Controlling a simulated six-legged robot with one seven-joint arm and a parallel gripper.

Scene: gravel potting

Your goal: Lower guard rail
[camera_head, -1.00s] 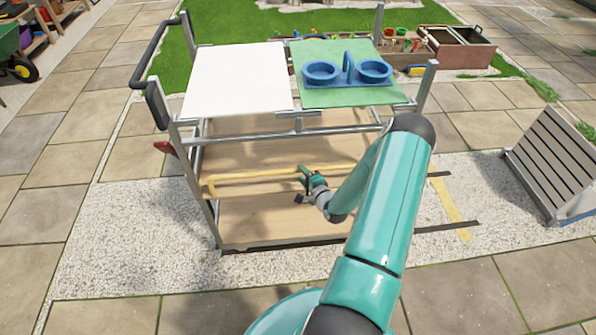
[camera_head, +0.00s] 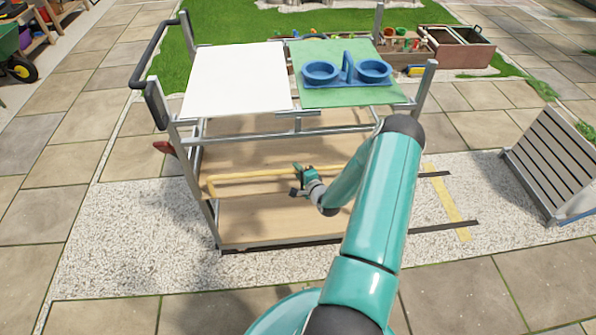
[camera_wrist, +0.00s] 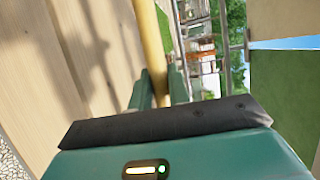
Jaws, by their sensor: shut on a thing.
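The yellow guard rail (camera_head: 245,178) runs across the front of the cart's lower wooden shelf and bends at its left end. My gripper (camera_head: 302,174) is at the rail's middle part, above the shelf. In the wrist view the rail (camera_wrist: 150,40) passes between the two fingers of my gripper (camera_wrist: 161,88), which are shut on it. My arm hides the rail's right end in the head view.
The metal-framed cart carries a white board (camera_head: 238,80) and a green board (camera_head: 345,95) with blue cup holders (camera_head: 347,70) on top. A black handle (camera_head: 152,60) is at its left. A slatted panel (camera_head: 550,160) stands right. Paving in front is clear.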

